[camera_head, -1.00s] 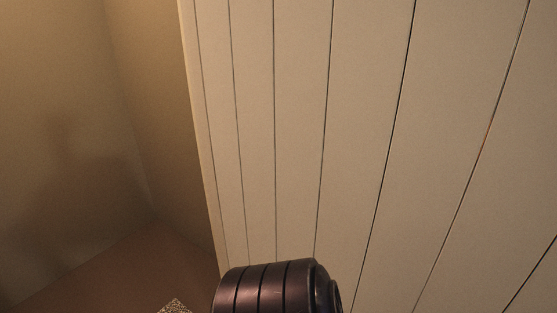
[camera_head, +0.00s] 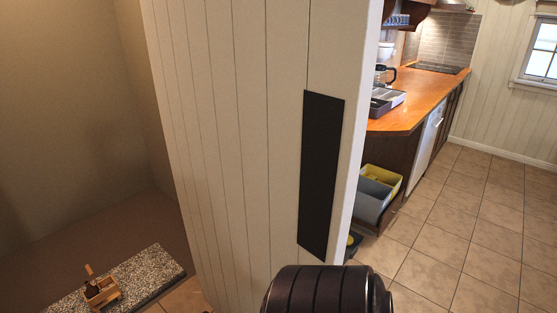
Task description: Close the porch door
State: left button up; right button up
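A white, vertically planked panel (camera_head: 235,120) that looks like the porch door stands upright across the middle of the head view. A long black plate (camera_head: 320,175) is set on its face near the right edge. Its right edge stands free, with the kitchen open beyond it. The panel's top is out of view and its foot is partly hidden. A dark ribbed link of my own arm shows at the bottom centre, in front of the panel's lower part; I cannot tell whether they touch. Neither of my grippers shows.
To the right, a kitchen has an orange wooden counter (camera_head: 415,105), a blue-grey bin (camera_head: 373,200) and a yellow bin (camera_head: 385,180) below it. Tiled floor (camera_head: 455,235) there is clear. At lower left, a small wooden box (camera_head: 101,291) sits on a speckled slab (camera_head: 145,272) by a brown wall.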

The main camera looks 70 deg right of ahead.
aim_at(265, 106)
jog(key=k+l+z, duration=0.2)
jog(key=k+l, duration=0.85)
jog(key=l+z, duration=0.1)
jog(key=l, duration=1.9)
